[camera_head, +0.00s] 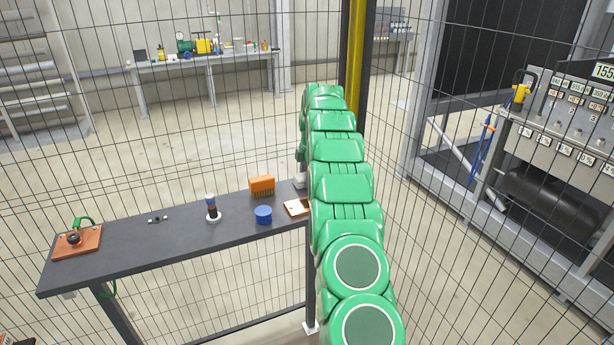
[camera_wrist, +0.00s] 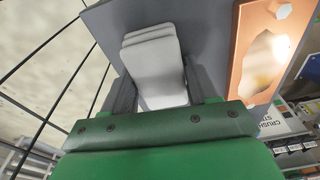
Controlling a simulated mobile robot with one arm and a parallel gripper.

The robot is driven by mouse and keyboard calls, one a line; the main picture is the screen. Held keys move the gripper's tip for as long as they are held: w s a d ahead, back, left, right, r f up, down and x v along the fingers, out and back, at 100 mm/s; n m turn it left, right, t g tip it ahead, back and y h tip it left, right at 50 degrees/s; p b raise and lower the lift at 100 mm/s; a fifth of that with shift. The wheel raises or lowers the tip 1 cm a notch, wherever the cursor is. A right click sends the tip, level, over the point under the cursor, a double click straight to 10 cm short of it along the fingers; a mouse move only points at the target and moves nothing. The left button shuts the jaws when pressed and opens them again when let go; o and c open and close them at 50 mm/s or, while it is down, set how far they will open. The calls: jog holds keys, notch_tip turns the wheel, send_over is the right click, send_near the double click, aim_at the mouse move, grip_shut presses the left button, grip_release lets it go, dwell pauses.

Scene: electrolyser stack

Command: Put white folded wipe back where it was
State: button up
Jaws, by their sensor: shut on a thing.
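The white folded wipe (camera_wrist: 150,52) shows in the wrist view as a stack of pale layers with rounded corners. My gripper (camera_wrist: 157,80) is shut on it, with a grey finger on each side. The dark grey bench top (camera_wrist: 205,28) lies behind the wipe; I cannot tell whether the wipe touches it. In the head view my green arm hides most of the gripper and the wipe at the right end of the bench (camera_head: 150,246).
A copper-coloured plate (camera_wrist: 241,45) with a pale irregular centre lies right of the wipe; it also shows in the head view (camera_head: 294,208). A blue round container (camera_head: 263,215), an orange block (camera_head: 262,186) and a dark-and-blue cylinder (camera_head: 211,205) stand nearby. Mesh fencing surrounds the bench.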

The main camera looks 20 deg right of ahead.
jog(key=o, duration=1)
jog(key=shift+o, duration=0.2)
jog(key=shift+d+r, duration=0.2)
jog(key=shift+r, duration=1.4)
jog(key=shift+d+r, duration=0.2)
jog(key=shift+r, duration=2)
jog(key=shift+r, duration=0.1)
